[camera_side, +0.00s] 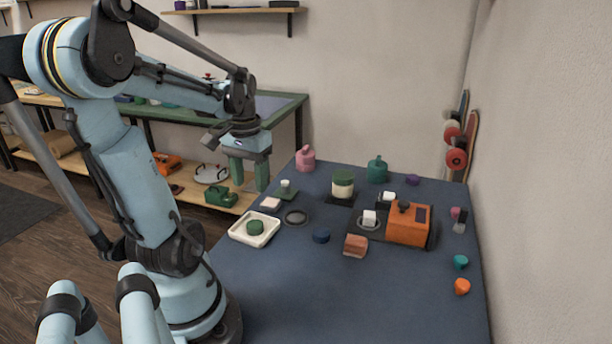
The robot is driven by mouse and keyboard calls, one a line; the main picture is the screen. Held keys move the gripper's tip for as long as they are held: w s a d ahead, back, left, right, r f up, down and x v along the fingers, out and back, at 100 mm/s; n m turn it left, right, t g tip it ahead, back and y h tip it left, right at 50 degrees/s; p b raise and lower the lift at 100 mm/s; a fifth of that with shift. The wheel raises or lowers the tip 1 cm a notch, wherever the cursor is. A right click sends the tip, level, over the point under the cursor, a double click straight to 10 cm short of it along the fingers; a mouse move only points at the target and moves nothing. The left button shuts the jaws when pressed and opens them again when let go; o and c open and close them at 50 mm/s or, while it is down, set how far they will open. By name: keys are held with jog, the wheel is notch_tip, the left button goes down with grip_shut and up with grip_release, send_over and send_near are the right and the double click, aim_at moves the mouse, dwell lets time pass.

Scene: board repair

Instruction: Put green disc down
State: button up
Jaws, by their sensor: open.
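A dark green disc (255,227) lies in the square white tray (238,239) at the left edge of the blue table. My gripper (250,187) hangs above and behind the tray, clear of the disc. Its two green fingers are apart, with nothing seen between them. No part of the disc's top looks covered.
An orange machine (408,224) stands further right. A green-topped jar (343,184) is behind. The front of the blue table (350,300) is clear.

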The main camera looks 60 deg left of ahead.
jog(key=w+d+m+t, duration=0.3)
jog(key=w+d+m, duration=0.1)
jog(key=d, duration=0.7)
jog(key=w+d+r+m+t, duration=0.1)
jog(key=w+d+m+t, duration=0.3)
jog(key=w+d, duration=0.3)
jog(key=d, duration=0.4)
jog(key=shift+w+d+r, duration=0.2)
jog(key=shift+w+r, duration=0.05)
jog(key=shift+r, duration=0.05)
